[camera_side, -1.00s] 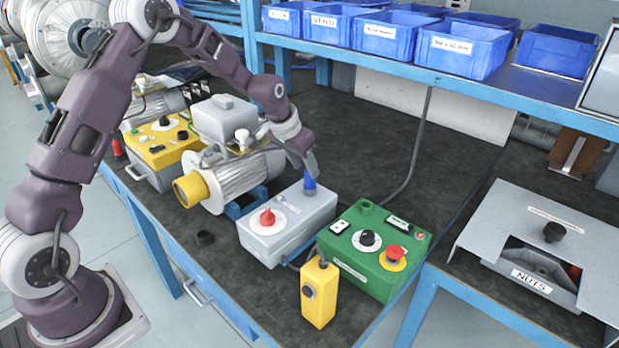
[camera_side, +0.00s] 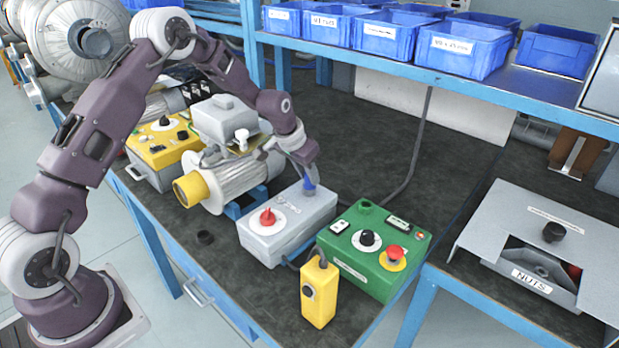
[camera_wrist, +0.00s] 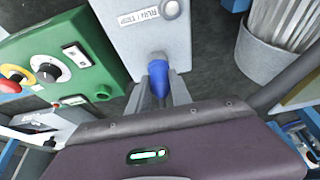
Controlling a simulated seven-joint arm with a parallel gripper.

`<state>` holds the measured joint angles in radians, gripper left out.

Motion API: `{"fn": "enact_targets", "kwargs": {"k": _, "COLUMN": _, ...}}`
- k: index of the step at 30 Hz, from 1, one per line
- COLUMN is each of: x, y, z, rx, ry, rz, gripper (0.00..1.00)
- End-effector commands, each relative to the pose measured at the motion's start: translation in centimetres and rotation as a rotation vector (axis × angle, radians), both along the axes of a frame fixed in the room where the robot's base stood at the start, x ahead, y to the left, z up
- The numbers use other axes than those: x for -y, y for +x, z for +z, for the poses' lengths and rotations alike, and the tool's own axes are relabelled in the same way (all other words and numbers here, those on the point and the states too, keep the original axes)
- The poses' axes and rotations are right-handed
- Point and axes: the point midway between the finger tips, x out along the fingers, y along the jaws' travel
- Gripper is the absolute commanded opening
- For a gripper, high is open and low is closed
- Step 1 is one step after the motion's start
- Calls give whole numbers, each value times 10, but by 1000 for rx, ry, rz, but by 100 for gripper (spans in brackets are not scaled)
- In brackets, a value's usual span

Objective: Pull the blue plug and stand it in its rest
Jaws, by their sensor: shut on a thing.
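The blue plug (camera_side: 309,181) is at the rear right end of the grey box with a red knob (camera_side: 277,222). My gripper (camera_side: 309,186) reaches down over that end, its fingers shut around the plug. In the wrist view the plug (camera_wrist: 159,77) sits between my two fingers (camera_wrist: 160,92), at the edge of the grey box (camera_wrist: 152,38). Its lower end is hidden, so I cannot tell whether it is seated.
A green control box (camera_side: 375,250) stands right of the grey box, with a yellow pendant (camera_side: 319,292) in front. A motor with a yellow end (camera_side: 191,189) is to the left. Blue bins (camera_side: 461,48) line the shelf above. The bench behind the grey box is clear.

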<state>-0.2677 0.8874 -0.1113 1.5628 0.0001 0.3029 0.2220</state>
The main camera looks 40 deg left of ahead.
Motion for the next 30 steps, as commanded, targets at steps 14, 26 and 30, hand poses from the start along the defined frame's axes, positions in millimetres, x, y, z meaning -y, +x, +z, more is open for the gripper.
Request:
{"fn": "enact_targets", "kwargs": {"k": 14, "x": 0, "y": 0, "z": 7, "rx": -1, "ry": 0, "rz": 0, "gripper": 0}}
{"fn": "enact_targets", "kwargs": {"k": 26, "x": 0, "y": 0, "z": 14, "rx": 1, "ry": 0, "rz": 0, "gripper": 0}}
{"fn": "enact_targets", "kwargs": {"k": 30, "x": 0, "y": 0, "z": 21, "rx": 1, "ry": 0, "rz": 0, "gripper": 0}}
